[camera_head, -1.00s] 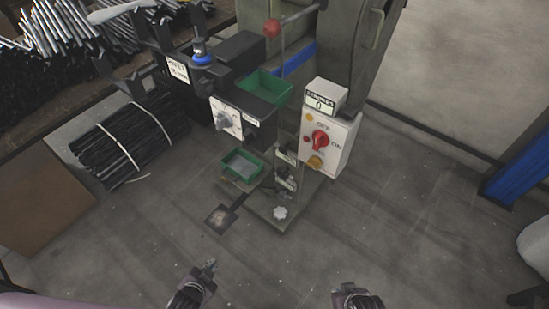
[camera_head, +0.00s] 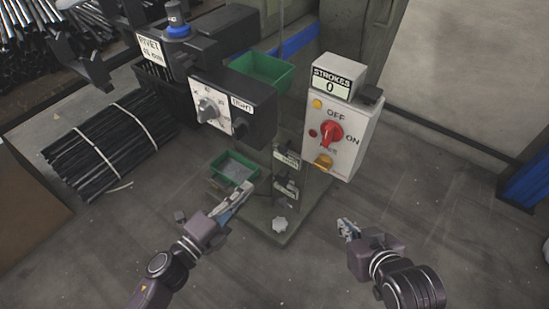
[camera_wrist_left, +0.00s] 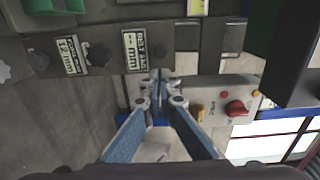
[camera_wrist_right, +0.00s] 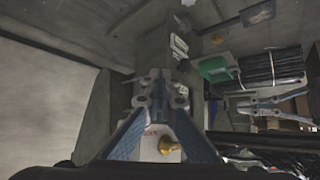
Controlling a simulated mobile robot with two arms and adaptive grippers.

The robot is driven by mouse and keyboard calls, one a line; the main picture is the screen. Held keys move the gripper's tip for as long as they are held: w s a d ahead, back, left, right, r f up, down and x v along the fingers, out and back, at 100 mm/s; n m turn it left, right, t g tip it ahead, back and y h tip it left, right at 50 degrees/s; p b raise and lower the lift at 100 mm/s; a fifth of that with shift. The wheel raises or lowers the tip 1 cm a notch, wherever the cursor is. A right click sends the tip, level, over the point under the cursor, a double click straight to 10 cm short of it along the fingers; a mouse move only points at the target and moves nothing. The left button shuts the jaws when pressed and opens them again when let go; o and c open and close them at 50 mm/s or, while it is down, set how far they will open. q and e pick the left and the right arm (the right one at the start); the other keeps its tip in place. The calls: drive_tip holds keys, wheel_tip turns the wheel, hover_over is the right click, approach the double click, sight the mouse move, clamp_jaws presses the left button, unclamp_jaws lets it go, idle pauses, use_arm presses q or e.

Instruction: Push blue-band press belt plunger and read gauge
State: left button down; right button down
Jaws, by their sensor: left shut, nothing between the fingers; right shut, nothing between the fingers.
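The press (camera_head: 262,103) stands ahead of me, with a blue ring (camera_head: 178,31) at its upper left. Its white dial plate (camera_head: 213,92) carries a grey knob. Two small labelled parts (camera_head: 287,156) sit on the post; labels also show in the left wrist view (camera_wrist_left: 135,52), partly legible. I cannot tell which part is the belt plunger. The strokes counter (camera_head: 331,84) reads 0. My left gripper (camera_head: 248,186) is shut and empty, in front of the lower green tray (camera_head: 216,164). My right gripper (camera_head: 343,222) is shut and empty, below the control box (camera_head: 346,154).
The control box has a red switch (camera_head: 331,133) and a yellow knob (camera_head: 323,162). An upper green bin (camera_head: 262,68) sits behind the dial housing. A tied bundle of black rods (camera_head: 105,145) lies left. A pale star knob (camera_head: 279,224) is on the base.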

sight(282, 151)
idle(0.3)
